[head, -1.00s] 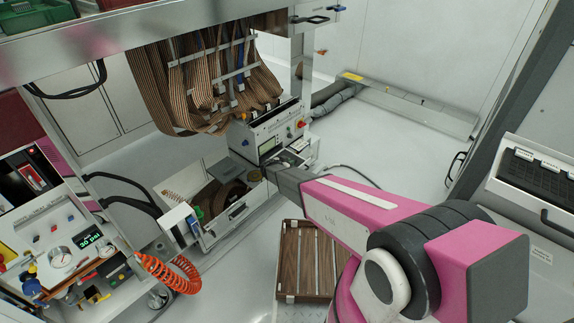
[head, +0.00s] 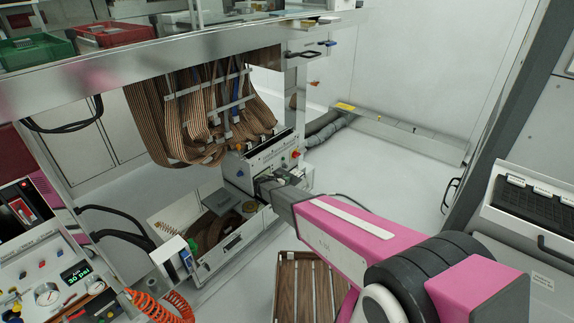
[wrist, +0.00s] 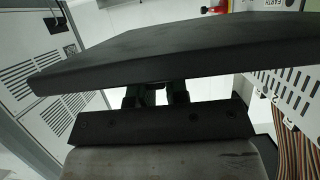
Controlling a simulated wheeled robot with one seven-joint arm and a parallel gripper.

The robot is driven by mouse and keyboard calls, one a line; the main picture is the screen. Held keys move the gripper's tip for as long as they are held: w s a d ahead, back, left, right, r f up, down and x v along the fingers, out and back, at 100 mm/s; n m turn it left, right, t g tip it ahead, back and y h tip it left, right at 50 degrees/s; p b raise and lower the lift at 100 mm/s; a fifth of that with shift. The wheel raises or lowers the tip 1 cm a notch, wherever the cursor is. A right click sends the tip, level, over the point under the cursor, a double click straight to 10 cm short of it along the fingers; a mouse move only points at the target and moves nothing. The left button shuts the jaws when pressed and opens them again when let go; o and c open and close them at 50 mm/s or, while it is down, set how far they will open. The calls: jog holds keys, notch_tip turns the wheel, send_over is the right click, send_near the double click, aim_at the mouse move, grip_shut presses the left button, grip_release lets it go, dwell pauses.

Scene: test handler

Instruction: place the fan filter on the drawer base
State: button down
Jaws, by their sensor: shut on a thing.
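The fan filter appears in the wrist view as a wide, flat black slab (wrist: 170,48) across the picture. My gripper (wrist: 156,94) is shut on it; the fingers meet its underside near the middle. In the head view my gripper (head: 264,184) is in front of the white instrument unit, above and right of the open drawer (head: 232,246). There the filter is too small and too hidden to make out clearly. The drawer holds brown ribbon cable and a small round olive part. I cannot make out a bare drawer base.
The white instrument unit (head: 262,157) stands close behind my gripper. Brown ribbon cables (head: 195,115) hang above the drawer. A slatted wooden crate (head: 300,285) is on the floor below my arm. A panel with an orange coiled hose (head: 165,307) is at lower left.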

jog(key=w+d+r, duration=0.2)
jog(key=d+r, duration=0.2)
jog(key=r, duration=0.5)
jog(key=w+d+r, duration=0.2)
jog(key=d+r, duration=0.2)
jog(key=r, duration=0.5)
jog(key=s+d+r+n+t+y, duration=0.1)
jog(key=d+r, duration=0.4)
jog(key=r, duration=1)
jog(key=s+d+r+n+t+y, duration=0.1)
jog(key=s+d+r+n+y, duration=0.2)
jog(key=r, duration=1.2)
jog(key=s+d+r+n+y, duration=0.2)
jog(key=d+r, duration=0.6)
jog(key=r, duration=0.7)
jog(key=shift+d+n+t+y, duration=0.4)
jog(key=shift+n+y, duration=0.4)
jog(key=shift+y, duration=0.4)
